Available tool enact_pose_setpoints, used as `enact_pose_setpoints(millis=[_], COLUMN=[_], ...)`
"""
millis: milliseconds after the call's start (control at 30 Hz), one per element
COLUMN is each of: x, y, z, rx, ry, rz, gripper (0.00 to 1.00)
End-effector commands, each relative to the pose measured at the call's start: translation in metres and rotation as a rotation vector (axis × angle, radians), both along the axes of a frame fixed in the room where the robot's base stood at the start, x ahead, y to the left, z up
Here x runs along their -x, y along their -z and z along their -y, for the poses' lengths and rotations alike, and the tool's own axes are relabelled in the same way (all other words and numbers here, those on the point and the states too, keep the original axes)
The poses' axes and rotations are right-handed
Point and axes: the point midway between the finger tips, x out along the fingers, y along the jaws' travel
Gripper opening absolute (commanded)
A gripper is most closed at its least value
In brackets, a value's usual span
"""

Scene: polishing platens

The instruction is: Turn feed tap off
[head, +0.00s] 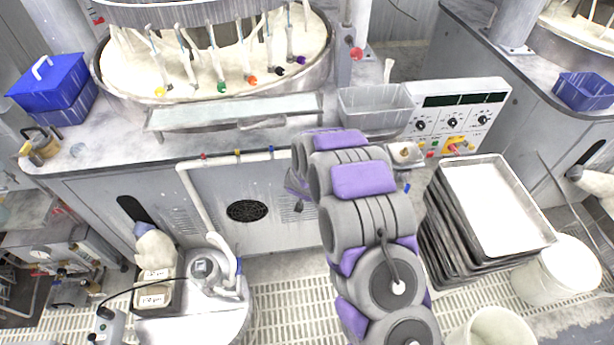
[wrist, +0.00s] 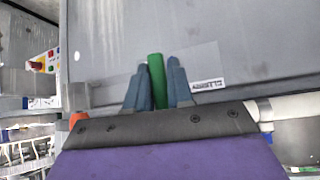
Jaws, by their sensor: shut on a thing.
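In the wrist view, my gripper (wrist: 157,85) has its two blue-grey fingers closed on either side of a green upright handle (wrist: 155,75), which looks like a tap lever. The base of the handle is hidden behind my gripper's dark edge. In the head view, a white pipe (head: 220,158) runs along the bench front. My arm covers the pipe further right, and my fingertips and the green handle are hidden there. I cannot tell which tap is the feed tap.
A labelled grey panel (wrist: 240,50) lies close to the fingers. A white pipe (wrist: 290,107) and an orange piece (wrist: 78,118) flank my gripper. Stacked trays (head: 500,210) and white buckets (head: 555,270) stand right of my arm. A control box (head: 460,115) sits on the bench.

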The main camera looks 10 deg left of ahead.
Motion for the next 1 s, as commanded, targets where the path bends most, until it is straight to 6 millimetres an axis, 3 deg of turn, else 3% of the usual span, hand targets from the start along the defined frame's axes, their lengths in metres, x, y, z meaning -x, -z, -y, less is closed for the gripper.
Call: enact_pose_setpoints(millis=[200, 567, 1000], x=[0.002, 0.005, 0.053], y=[0.001, -0.005, -0.056], z=[-0.001, 0.001, 0.002], rx=[0.002, -0.001, 0.0], ry=[-0.003, -0.003, -0.005], rz=[-0.003, 0.001, 0.003], gripper=[0.41, 0.42, 0.42])
